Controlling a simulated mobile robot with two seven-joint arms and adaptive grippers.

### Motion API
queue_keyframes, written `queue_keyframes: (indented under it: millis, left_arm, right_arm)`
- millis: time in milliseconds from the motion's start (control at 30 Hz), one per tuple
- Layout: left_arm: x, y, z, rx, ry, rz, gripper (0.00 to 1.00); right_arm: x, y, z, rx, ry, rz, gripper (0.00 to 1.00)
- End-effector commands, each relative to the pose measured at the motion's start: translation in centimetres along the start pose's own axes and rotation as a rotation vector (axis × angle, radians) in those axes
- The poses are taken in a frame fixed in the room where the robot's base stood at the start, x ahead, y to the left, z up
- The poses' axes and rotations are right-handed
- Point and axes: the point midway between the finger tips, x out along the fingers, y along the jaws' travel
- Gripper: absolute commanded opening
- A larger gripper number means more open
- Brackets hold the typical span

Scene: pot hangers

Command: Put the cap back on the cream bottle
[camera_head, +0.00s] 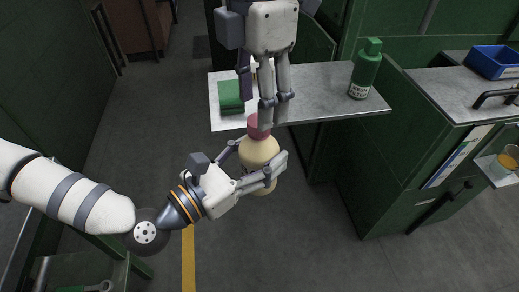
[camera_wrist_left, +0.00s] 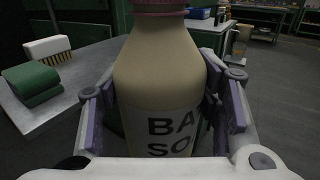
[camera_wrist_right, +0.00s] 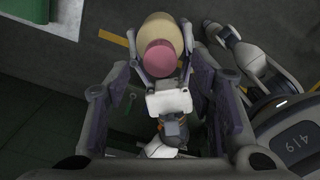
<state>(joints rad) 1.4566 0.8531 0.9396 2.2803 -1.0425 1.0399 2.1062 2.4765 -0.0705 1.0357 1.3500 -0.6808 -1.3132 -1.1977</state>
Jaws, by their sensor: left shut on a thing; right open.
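The cream bottle (camera_head: 259,150) is upright, held off the floor in front of the grey table. Its label is partly visible in the left wrist view (camera_wrist_left: 158,90). My left gripper (camera_head: 262,166) is shut on the bottle's body, one finger on each side. The pink cap (camera_head: 258,127) is at the bottle's neck; its round top shows in the right wrist view (camera_wrist_right: 158,57). I cannot tell how firmly it sits. My right gripper (camera_head: 275,106) points down just above and beside the cap. It is open, its fingers apart and holding nothing.
The grey table (camera_head: 310,97) holds a green bottle (camera_head: 365,70) on the right and green sponges (camera_head: 231,93) on the left. A white brush (camera_wrist_left: 47,47) stands behind the sponges. A sink counter with a blue bin (camera_head: 494,62) is at right. Open floor lies in front.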

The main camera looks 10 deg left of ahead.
Motion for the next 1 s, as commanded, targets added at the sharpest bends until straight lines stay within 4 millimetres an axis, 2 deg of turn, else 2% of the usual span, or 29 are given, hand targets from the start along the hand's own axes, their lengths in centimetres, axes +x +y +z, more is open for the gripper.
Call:
queue_keyframes:
  millis: [100,233,567,600,633,800,1000]
  left_arm:
    - [0.0,0.0,0.1,0.001,-0.002,0.0,0.0]
    - [0.0,0.0,0.1,0.001,-0.002,0.0,0.0]
    - [0.0,0.0,0.1,0.001,-0.002,0.0,0.0]
    - [0.0,0.0,0.1,0.001,-0.002,0.0,0.0]
    - [0.0,0.0,0.1,0.001,-0.002,0.0,0.0]
    - [0.0,0.0,0.1,0.001,-0.002,0.0,0.0]
    - [0.0,0.0,0.1,0.001,-0.002,0.0,0.0]
  right_arm:
    - [1.9,0.0,0.0,0.0,0.001,-0.001,0.49]
    - [3.1,0.0,0.0,0.001,0.0,0.0,0.49]
    - [3.6,0.0,0.0,0.002,-0.001,0.001,0.49]
    - [3.6,0.0,0.0,0.002,-0.001,0.001,0.47]
    - [3.6,0.0,0.0,0.002,-0.001,0.001,0.4]
    - [3.6,0.0,0.0,0.001,0.0,0.001,0.02]
    - [3.6,0.0,0.0,0.05,-0.003,0.001,0.0]
